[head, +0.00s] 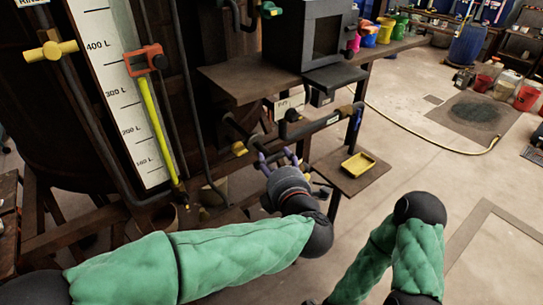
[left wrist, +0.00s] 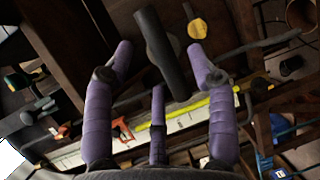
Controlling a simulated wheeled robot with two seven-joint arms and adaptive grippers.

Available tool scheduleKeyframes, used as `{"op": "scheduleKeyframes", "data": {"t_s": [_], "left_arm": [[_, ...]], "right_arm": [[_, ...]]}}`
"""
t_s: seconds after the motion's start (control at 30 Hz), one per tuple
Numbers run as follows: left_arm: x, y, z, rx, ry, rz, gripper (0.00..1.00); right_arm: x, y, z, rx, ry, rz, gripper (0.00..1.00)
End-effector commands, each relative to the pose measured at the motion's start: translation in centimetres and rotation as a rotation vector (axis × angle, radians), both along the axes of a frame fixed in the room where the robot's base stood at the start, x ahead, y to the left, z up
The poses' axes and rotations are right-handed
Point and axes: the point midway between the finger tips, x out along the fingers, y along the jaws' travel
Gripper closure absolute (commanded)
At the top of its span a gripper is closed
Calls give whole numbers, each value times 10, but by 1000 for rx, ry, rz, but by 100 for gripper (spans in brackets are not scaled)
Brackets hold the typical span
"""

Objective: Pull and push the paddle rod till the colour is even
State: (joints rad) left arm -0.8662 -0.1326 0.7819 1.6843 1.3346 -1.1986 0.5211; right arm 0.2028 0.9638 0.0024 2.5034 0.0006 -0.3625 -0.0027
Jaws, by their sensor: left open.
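My left gripper (head: 272,158) has purple fingers and points away from me toward the dark pipework in front of the vat. In the left wrist view its fingers (left wrist: 165,58) are spread open. A thick dark rod (left wrist: 160,48) shows between and beyond them; I cannot tell whether it is the paddle rod or whether any finger touches it. The large dark vat (head: 60,140) stands at the left, with a white litre scale (head: 118,95) on its front. The liquid's colour is hidden. My right gripper is out of view; only green-sleeved right arm links show.
A red-orange clamp (head: 144,60) and yellow strip lie along the scale. A yellow-handled valve (head: 48,51) is at upper left. A shelf with a dark box (head: 310,35) stands behind the gripper. A yellow tray (head: 357,165) sits on a low shelf.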

Motion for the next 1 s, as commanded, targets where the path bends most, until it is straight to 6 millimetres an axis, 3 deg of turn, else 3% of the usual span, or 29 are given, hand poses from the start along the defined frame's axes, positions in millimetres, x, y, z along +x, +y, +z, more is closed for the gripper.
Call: {"op": "scheduleKeyframes", "data": {"t_s": [0.23, 0.63, 0.83, 1.0], "left_arm": [[28, 7, -5, 0, 0, 1, 43], [34, 8, -6, 0, -1, 0, 43], [33, 8, -7, 0, 0, -1, 100], [34, 8, -7, 1, 1, -1, 100]], "right_arm": [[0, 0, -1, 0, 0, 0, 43], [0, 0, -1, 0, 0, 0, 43], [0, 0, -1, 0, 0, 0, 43], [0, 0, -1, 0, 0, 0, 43]]}}
